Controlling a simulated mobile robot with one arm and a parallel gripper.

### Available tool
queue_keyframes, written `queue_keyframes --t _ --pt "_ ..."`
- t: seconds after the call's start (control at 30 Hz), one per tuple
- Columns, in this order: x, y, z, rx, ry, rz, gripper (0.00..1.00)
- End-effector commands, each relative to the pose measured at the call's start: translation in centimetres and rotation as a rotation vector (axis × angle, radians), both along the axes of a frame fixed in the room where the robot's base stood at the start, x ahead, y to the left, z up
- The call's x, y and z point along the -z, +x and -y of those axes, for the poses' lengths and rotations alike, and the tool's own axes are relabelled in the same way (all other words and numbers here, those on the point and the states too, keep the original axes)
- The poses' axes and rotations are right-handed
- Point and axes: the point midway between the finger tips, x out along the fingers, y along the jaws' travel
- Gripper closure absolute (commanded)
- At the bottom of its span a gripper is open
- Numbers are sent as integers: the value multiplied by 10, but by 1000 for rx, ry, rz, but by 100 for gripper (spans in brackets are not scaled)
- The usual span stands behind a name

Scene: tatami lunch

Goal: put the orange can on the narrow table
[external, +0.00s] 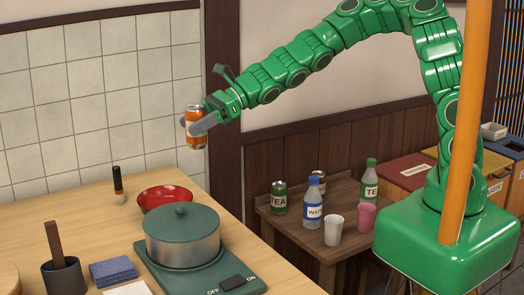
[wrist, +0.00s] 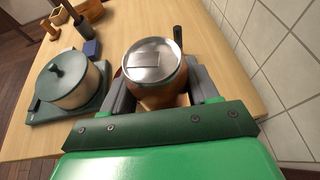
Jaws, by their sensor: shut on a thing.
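The orange can (external: 195,130) is held upright in my gripper (external: 196,122), in the air above the light wooden counter. In the wrist view the can's silver lid (wrist: 152,62) faces the camera, with the grey fingers (wrist: 155,90) on both sides of it. The narrow table (external: 268,225) is probably the small dark wooden one against the panelled wall, to the right of and lower than the counter. It carries a green tea can (external: 279,198), a water bottle (external: 313,208), a tea bottle (external: 370,182), a white cup (external: 333,230) and a pink cup (external: 364,218).
The counter (external: 95,215) holds a lidded pot (external: 182,240) on a cooker (external: 240,284), a red bowl (external: 165,197), a dark bottle (external: 118,184), folded blue cloths (external: 112,271) and a utensil holder (external: 64,277). A dark post (external: 222,100) stands behind my gripper. Sorting bins (external: 410,170) stand right of the small table.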

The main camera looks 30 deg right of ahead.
Motion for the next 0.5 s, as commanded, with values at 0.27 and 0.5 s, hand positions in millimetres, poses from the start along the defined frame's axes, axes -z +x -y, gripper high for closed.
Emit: queue_keyframes --t 0.27,0.5 --pt "-6 0 1 0 0 3 69" --pt "-41 0 1 -1 -1 7 69"
